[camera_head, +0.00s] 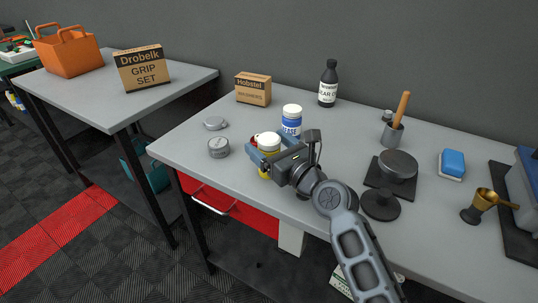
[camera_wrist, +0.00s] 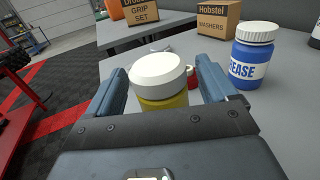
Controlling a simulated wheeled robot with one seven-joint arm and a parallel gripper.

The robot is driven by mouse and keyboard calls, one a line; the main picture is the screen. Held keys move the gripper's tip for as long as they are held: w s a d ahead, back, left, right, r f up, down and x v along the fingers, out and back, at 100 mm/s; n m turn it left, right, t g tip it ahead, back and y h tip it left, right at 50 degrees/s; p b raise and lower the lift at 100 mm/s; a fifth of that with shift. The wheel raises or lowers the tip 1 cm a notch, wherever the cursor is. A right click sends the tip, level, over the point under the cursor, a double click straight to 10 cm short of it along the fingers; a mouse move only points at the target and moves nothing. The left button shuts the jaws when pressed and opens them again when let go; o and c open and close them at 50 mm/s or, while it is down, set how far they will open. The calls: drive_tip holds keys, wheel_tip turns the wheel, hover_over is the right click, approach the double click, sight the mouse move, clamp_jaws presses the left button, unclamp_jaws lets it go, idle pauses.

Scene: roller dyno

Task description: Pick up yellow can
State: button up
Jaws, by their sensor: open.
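The yellow can (camera_wrist: 163,104) has a white lid and stands upright on the grey table. In the wrist view it is between my gripper's two blue fingers, with a visible gap to the right finger; its lower part is hidden by the gripper body. In the head view the yellow can (camera_head: 269,144) shows near the table's front edge, partly covered by my gripper (camera_head: 258,157). My gripper is open, with one finger on either side of the can.
A blue grease jar (camera_head: 291,121) stands just behind my gripper. A small red object (camera_wrist: 192,78) lies close behind the can. A grey tin (camera_head: 218,148) and a flat lid (camera_head: 215,123) lie to the left. A washers box (camera_head: 253,89) and dark bottle (camera_head: 328,84) stand farther back.

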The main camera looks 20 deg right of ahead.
drive_tip(key=shift+w, duration=0.2)
drive_tip(key=shift+c, duration=0.4)
drive_tip(key=c, duration=1.1)
